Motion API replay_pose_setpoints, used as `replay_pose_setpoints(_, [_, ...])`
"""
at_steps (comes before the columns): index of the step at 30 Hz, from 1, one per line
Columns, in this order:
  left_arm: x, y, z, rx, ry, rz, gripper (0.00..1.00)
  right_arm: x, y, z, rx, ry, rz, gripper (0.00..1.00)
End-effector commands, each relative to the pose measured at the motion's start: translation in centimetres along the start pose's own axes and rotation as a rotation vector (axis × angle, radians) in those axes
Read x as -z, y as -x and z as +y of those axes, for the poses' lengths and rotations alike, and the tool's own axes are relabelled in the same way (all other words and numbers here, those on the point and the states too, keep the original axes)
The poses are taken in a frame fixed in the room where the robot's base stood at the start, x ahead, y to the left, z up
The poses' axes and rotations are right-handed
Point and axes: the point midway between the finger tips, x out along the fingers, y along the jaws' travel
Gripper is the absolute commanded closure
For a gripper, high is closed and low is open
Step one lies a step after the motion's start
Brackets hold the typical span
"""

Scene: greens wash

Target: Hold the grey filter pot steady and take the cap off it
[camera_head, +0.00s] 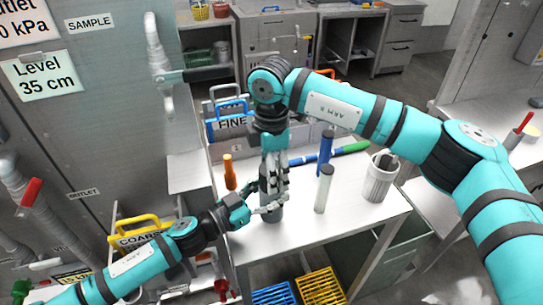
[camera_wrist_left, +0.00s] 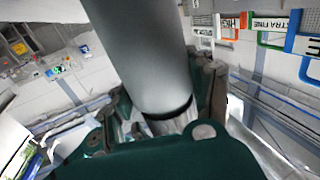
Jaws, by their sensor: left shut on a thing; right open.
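The grey filter pot (camera_head: 271,214) stands upright near the front edge of the white table. My left gripper (camera_head: 265,207) comes in from the left and is shut on the pot's lower part. In the left wrist view the pot (camera_wrist_left: 150,55) is a smooth grey cylinder with a dark band near one end, between the left gripper's fingers (camera_wrist_left: 160,112). My right gripper (camera_head: 273,183) points straight down over the pot's top, its fingers open around it. The fingers hide the pot's top, so I cannot make out the cap.
To the right stand a white cylinder with a grey top (camera_head: 323,190), a blue one (camera_head: 325,153) and a white ribbed cup (camera_head: 380,182). An orange bottle (camera_head: 230,172) is on the left. Blue (camera_head: 272,296) and yellow (camera_head: 319,288) crates are below.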

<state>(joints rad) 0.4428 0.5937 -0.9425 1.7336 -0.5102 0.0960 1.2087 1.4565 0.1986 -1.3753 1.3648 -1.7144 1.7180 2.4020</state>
Motion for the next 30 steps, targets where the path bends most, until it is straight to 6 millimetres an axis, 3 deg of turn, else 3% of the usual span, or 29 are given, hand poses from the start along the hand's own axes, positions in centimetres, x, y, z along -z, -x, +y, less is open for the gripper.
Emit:
replay_pose_setpoints(6, [0.1,0.0,0.0,0.000,0.000,0.001,1.00,0.0,-2.1,0.0,0.000,-0.001,0.000,0.28])
replay_pose_setpoints(16, [0.1,0.0,0.0,0.000,0.000,0.001,1.00,-0.1,-2.5,0.0,-0.001,-0.001,-0.001,0.28])
replay_pose_setpoints(29, [0.1,0.0,0.0,-0.001,-0.001,0.001,1.00,-0.1,-2.5,0.0,-0.001,-0.001,0.000,0.84])
replay_pose_setpoints(30, [0.1,0.0,0.0,-0.001,-0.001,0.001,1.00,-0.1,-2.5,0.0,-0.001,-0.001,-0.001,0.45])
